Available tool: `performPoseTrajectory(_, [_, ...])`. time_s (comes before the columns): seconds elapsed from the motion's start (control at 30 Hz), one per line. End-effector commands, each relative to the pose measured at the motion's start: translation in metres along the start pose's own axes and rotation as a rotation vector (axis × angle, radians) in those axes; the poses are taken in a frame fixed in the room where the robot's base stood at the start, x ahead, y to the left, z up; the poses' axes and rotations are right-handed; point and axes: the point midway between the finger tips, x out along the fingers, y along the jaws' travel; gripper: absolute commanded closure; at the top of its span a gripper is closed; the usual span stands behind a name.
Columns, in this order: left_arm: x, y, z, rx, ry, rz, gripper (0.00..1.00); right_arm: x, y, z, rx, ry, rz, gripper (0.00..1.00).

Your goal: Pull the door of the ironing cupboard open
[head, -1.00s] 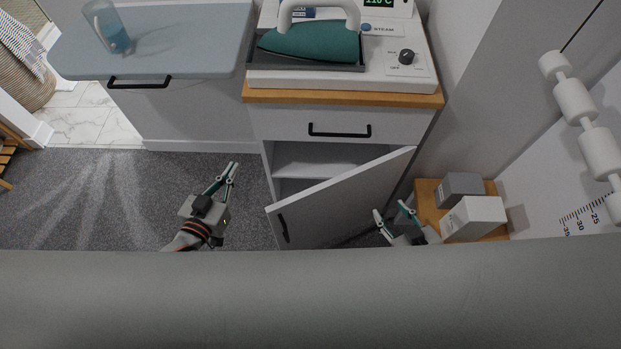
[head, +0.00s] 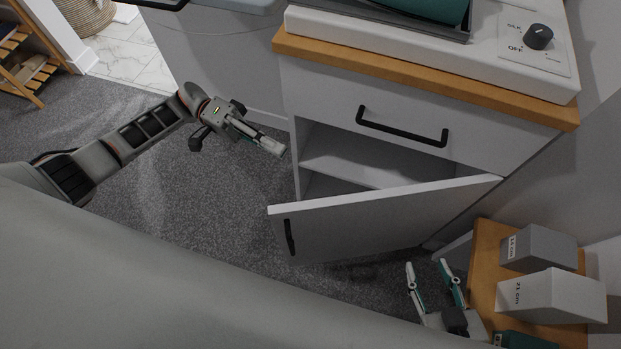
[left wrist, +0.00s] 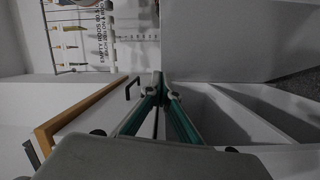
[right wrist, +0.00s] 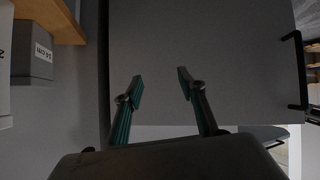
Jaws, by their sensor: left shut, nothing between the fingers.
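The ironing cupboard door (head: 375,227) stands partly open, hinged at its right side, with a black handle (head: 289,237) near its free left edge. Pale shelves (head: 350,163) show in the gap behind it. My left gripper (head: 277,149) is shut and empty, just left of the cupboard opening and beyond the door's free edge. In the left wrist view its fingertips (left wrist: 159,84) meet, with the shelves to their right. My right gripper (head: 430,272) is open and empty, low in front of the door near the hinge side. In the right wrist view the door (right wrist: 205,55) fills the background beyond its fingers (right wrist: 157,82).
Above the door is a drawer with a black handle (head: 402,127), under a wooden top (head: 420,72). A small wooden stand (head: 484,262) with grey and white boxes (head: 550,295) is close to my right gripper. Carpet (head: 190,205) left of the door is clear.

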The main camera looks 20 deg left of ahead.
Motion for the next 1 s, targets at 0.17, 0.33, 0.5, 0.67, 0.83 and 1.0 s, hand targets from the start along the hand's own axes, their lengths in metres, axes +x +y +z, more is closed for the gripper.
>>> performPoseTrajectory(0.17, [-0.022,-0.014,0.011,-0.198,-0.066,-0.016,1.00,0.002,-0.006,0.014,0.005,-0.021,-0.011,0.60])
performPoseTrajectory(0.33, [-0.012,-0.008,0.010,-0.211,-0.075,-0.017,1.00,0.001,-0.002,0.011,-0.003,-0.019,-0.006,0.60])
performPoseTrajectory(0.5, [0.017,-0.006,0.011,-0.206,-0.075,-0.014,1.00,-0.001,0.002,0.013,-0.015,-0.028,0.001,0.60])
performPoseTrajectory(0.67, [0.049,-0.007,0.014,-0.206,-0.074,-0.013,1.00,-0.002,0.003,0.015,-0.018,-0.034,0.004,0.60])
performPoseTrajectory(0.83, [0.081,-0.009,0.018,-0.207,-0.071,-0.014,1.00,-0.002,0.004,0.016,-0.019,-0.036,0.005,0.60])
performPoseTrajectory(1.0, [0.093,-0.006,0.036,-0.209,-0.072,-0.016,1.00,-0.002,0.004,0.015,-0.020,-0.036,0.007,0.60])
